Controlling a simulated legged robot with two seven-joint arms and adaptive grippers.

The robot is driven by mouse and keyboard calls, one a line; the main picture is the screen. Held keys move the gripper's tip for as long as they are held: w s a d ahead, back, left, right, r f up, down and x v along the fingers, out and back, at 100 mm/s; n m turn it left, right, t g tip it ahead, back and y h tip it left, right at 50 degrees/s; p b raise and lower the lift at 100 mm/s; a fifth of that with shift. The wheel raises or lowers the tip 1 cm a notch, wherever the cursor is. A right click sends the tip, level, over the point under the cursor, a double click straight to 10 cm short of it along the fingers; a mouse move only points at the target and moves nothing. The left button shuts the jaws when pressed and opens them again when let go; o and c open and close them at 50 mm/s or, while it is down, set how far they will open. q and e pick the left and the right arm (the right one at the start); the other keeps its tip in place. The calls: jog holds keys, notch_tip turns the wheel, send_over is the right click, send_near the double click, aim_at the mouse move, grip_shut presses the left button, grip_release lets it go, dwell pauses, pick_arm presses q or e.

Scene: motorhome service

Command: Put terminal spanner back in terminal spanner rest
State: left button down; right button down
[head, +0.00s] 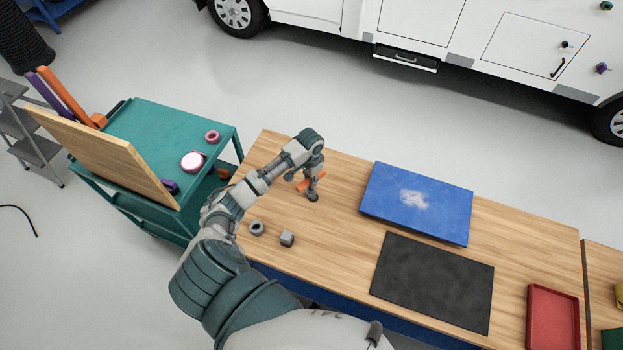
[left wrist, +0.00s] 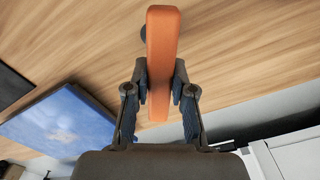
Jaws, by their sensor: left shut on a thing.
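The terminal spanner appears as an orange bar (left wrist: 163,65) in the left wrist view, held between both fingers. My left gripper (left wrist: 160,88) is shut on it. In the head view my left gripper (head: 310,183) is over the left part of the wooden bench, and bits of orange show beside it. A small dark post with a round base (head: 312,197) stands on the bench just below it; it may be the spanner rest. In the left wrist view a dark round thing (left wrist: 143,34) is partly hidden behind the bar. I cannot tell whether they touch. My right gripper is not in view.
A grey ring (head: 257,228) and a grey block (head: 287,238) lie near the bench's front edge. A blue panel (head: 430,215), a black mat (head: 430,280) and a red tray (head: 552,318) are to the right. A teal cart (head: 140,120) stands left of the bench.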

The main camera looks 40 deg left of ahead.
pick_arm(q)
jog(key=shift+d+f, duration=0.1)
jog(key=shift+f, duration=0.2)
jog(key=shift+d+f, duration=0.35)
jog(key=shift+d, duration=0.05)
jog(key=shift+f+b, duration=0.25)
jog(key=shift+b, duration=0.05)
jog(key=shift+a+f, duration=0.1)
jog(key=shift+f, duration=0.05)
jog(key=c, duration=0.9)
grip_release()
jog(key=shift+a, duration=0.2)
jog(key=shift+r, duration=0.2)
notch_tip(320, 180, up, 11)
jog(key=shift+a+f, duration=0.1)
jog(key=shift+f, duration=0.1)
jog(key=shift+a+r, duration=0.1)
jog(key=shift+r, duration=0.25)
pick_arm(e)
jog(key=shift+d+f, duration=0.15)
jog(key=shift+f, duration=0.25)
